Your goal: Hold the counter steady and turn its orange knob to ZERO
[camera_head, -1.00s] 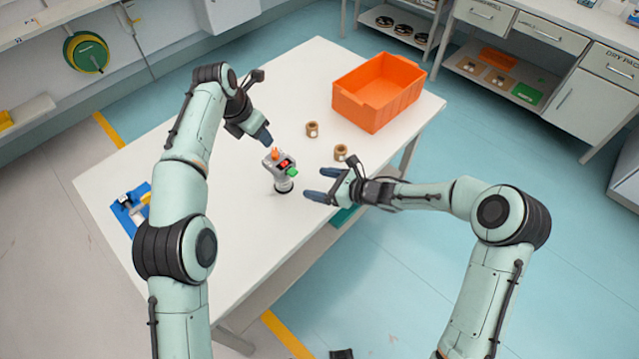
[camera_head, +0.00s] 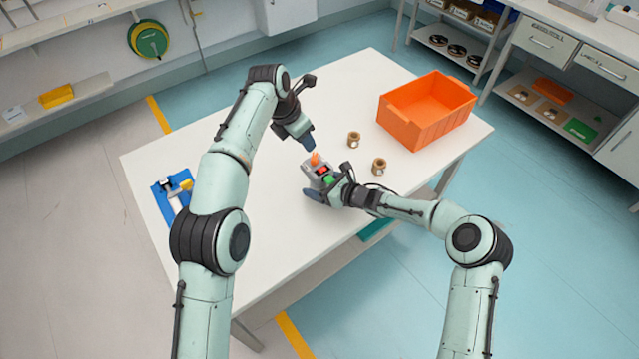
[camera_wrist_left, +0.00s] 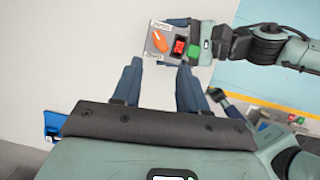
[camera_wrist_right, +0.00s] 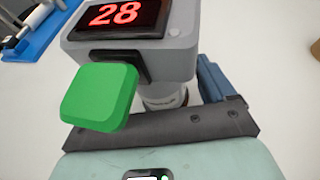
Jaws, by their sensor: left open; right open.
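The grey counter (camera_head: 312,170) stands upright on the white table, with an orange knob (camera_head: 315,158) on top, a red display and a green block. In the right wrist view the display (camera_wrist_right: 122,14) reads 28, and the green block (camera_wrist_right: 98,97) fills the near left. My right gripper (camera_head: 325,192) is open at the counter's lower body. One blue finger shows beside its stem (camera_wrist_right: 165,96); the other is hidden, and contact is unclear. My left gripper (camera_wrist_left: 160,70) is open and empty just short of the knob (camera_wrist_left: 158,40), apart from it.
An orange bin (camera_head: 428,110) stands at the table's back right. Two small brown spools (camera_head: 354,139) (camera_head: 379,166) lie between it and the counter. A blue fixture (camera_head: 171,192) lies at the table's left edge. The table's front part (camera_head: 270,265) is clear.

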